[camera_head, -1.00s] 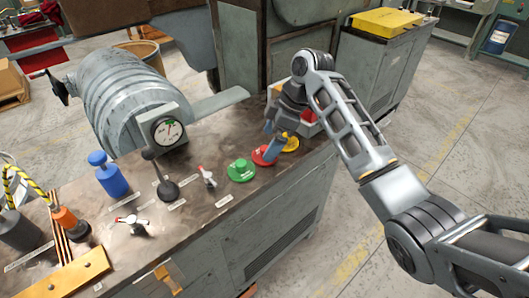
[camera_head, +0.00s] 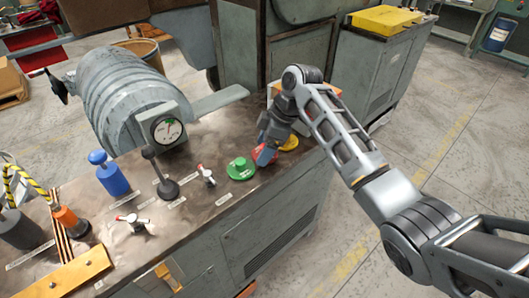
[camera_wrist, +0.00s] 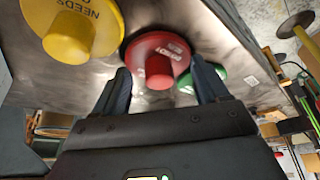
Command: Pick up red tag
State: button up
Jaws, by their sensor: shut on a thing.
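The red tag (camera_wrist: 158,52) is a round disc with a raised knob and white lettering. In the wrist view it sits between the two fingertips of my gripper (camera_wrist: 161,76), with a finger at each side of the disc. In the head view the red tag (camera_head: 258,152) is partly hidden by my gripper (camera_head: 266,153), between the green and yellow tags. The gripper is shut on the red tag at the bench top. I cannot tell whether the tag is clear of the surface.
A green tag (camera_head: 241,169) lies close on the left and a yellow tag (camera_head: 290,142) close on the right. A lever with a black base (camera_head: 168,189), a small red-tipped switch (camera_head: 206,176) and a blue knob (camera_head: 113,180) stand further left on the bench (camera_head: 235,215).

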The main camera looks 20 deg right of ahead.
jog(key=shift+c, duration=1.3)
jog(key=shift+r, duration=0.6)
notch_tip(320, 180, up, 3)
jog(key=shift+f, duration=0.1)
jog(key=s+d+r+b, duration=0.1)
jog(key=s+d+r, duration=0.2)
jog(key=d+r, duration=0.6)
jog(key=w+p+v, duration=0.1)
jog(key=p+v, duration=0.7)
jog(key=p, duration=0.2)
jog(key=shift+a+r, duration=0.35)
jog(key=shift+s+f, duration=0.1)
